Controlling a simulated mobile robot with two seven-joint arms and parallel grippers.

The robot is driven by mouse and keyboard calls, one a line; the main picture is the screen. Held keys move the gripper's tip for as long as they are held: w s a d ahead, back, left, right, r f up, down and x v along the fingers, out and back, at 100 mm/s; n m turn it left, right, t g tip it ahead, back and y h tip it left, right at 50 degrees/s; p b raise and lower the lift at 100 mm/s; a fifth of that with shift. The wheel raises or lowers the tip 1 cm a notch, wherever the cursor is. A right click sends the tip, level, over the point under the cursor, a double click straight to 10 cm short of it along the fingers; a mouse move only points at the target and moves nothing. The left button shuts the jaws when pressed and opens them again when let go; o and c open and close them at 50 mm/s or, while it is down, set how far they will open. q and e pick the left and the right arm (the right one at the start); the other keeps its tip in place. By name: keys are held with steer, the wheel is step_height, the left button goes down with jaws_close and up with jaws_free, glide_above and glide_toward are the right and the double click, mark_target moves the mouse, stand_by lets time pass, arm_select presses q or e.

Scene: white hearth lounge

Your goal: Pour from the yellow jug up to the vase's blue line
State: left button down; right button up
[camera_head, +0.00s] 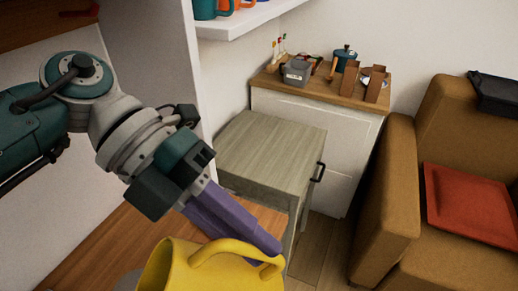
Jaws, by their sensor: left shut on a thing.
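The yellow jug (207,272) is at the bottom edge of the head view, and its lower part is cut off by the frame. My left gripper (266,246) comes in from the left, and its purple fingers are shut on the jug's handle at the upper right of the jug. The jug's contents cannot be seen. The vase and its blue line are not in view. My right gripper is not in view.
A grey-wood side table (270,142) stands behind the jug. A white cabinet (325,127) behind it bears a grey container, a teal pot and brown blocks. A tan armchair (392,190) with a red cushion (468,205) is at right. A white shelf (240,22) holds mugs above.

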arm_select(q)
steer(key=shift+a+r+h, duration=0.4)
steer(key=shift+r+h, duration=0.2)
steer(key=shift+r, duration=0.2)
steer(key=shift+w+a+r+m+b, duration=0.1)
steer(key=shift+a+m+b, duration=0.1)
steer(key=shift+m+b, duration=0.3)
steer(key=shift+r, duration=0.2)
steer(key=shift+a+r+h, duration=0.15)
steer(key=shift+r+h, duration=0.05)
steer(key=shift+h, duration=0.1)
steer(key=shift+a, duration=0.1)
steer(key=shift+r, duration=0.2)
steer(key=shift+a+r+h+b, duration=0.15)
steer(key=shift+a+h+b, duration=0.15)
steer(key=shift+h+b, duration=0.1)
stand_by(0.6)
